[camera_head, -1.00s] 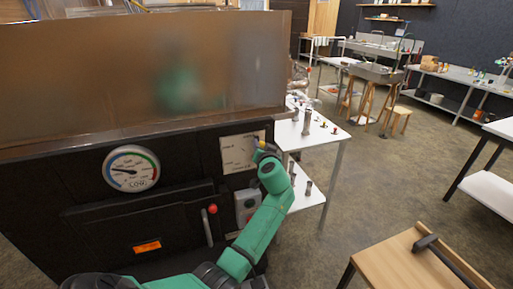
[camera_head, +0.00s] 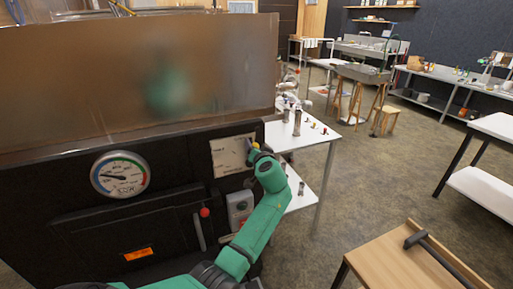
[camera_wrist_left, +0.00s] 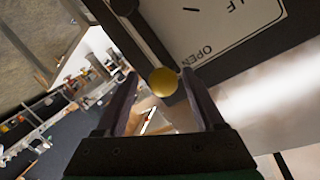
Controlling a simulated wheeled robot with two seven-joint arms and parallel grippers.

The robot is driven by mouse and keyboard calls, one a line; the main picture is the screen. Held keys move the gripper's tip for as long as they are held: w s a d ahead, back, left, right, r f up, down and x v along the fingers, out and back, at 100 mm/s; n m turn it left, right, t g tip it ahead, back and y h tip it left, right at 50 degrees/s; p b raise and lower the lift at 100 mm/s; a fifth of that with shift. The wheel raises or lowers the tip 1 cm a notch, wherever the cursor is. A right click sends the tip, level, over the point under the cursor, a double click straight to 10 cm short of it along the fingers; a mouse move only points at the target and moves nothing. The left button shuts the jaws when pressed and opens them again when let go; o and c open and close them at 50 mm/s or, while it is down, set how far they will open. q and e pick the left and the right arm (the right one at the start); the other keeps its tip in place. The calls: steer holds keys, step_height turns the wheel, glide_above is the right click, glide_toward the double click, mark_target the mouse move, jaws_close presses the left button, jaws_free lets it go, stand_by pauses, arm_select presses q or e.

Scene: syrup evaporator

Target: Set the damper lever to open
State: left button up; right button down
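The damper's white label plate (camera_head: 230,156) is on the dark front of the evaporator, at its right end. The lever's yellow knob (camera_head: 255,146) shows at the plate's right edge. In the left wrist view the knob (camera_wrist_left: 163,81) lies between my finger tips, close to the word OPEN on the plate (camera_wrist_left: 220,25). My left gripper (camera_head: 259,153) is at the knob; in the wrist view its two fingers (camera_wrist_left: 160,95) stand apart with gaps on both sides of the knob. My wrist partly hides the lever in the head view. My right gripper is not in view.
A round gauge (camera_head: 120,174) and a red-knobbed door handle (camera_head: 204,212) are left of the plate. A grey switch box (camera_head: 239,207) is below it. A white table (camera_head: 315,134) stands close behind at right. A wooden-topped table (camera_head: 395,262) is at lower right; floor between is clear.

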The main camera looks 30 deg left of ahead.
arm_select(q)
steer(key=shift+s, duration=0.1)
steer(key=b+v, duration=0.3)
steer(key=v, duration=1.1)
steer(key=shift+d, duration=0.3)
steer(key=shift+s+r, duration=0.1)
